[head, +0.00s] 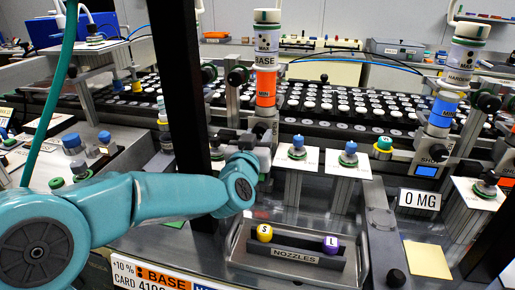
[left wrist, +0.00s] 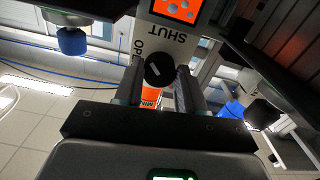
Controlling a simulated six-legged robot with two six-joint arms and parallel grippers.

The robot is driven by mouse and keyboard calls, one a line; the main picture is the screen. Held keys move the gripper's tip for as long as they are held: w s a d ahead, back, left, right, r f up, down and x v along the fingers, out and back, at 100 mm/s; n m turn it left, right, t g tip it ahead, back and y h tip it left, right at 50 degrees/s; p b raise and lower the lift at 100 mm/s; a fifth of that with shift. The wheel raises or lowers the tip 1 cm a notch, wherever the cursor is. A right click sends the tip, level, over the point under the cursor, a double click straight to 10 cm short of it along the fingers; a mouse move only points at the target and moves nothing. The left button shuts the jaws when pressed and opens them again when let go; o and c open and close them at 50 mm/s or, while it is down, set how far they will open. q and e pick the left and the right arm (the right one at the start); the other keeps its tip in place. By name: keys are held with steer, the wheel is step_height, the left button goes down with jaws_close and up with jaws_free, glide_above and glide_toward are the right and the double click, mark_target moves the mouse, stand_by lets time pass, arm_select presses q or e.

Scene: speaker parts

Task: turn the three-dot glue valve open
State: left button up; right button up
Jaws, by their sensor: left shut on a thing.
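The valve under the BASE bottle (head: 266,52) has an orange band (head: 265,88) in the head view. In the left wrist view its round black knob (left wrist: 160,70) carries a short slanted white mark. The white plate beside it reads SHUT and OPEN, and an orange label with grey dots (left wrist: 178,10) is above. My left gripper (left wrist: 158,88) is shut on the knob, one finger on each side. In the head view my left gripper (head: 250,150) is at the valve's lower part, which my arm partly hides. My right gripper is not in view.
A HARDENER bottle with a blue band (head: 443,108) stands at the right. A NOZZLES tray (head: 240,262) holds a yellow S and a purple L nozzle. Blue-knobbed stands (head: 348,160) stand close to the right of my gripper. A dark post (head: 180,80) crosses the view at left.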

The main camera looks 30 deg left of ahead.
arm_select(q)
steer(key=n+b, duration=0.3)
steer(key=n, duration=0.2)
steer(key=shift+d+f+b, duration=0.1)
steer(key=shift+b, duration=0.25)
steer(key=shift+r+n+b, duration=0.2)
steer(key=shift+n+b, duration=0.8)
steer(key=shift+n, duration=1)
steer(key=o, duration=1.1)
steer(key=shift+c, duration=0.2)
steer(key=shift+s, duration=0.1)
steer(key=p+v, duration=0.1)
steer(key=v, duration=1.5)
steer(key=shift+p, duration=0.4)
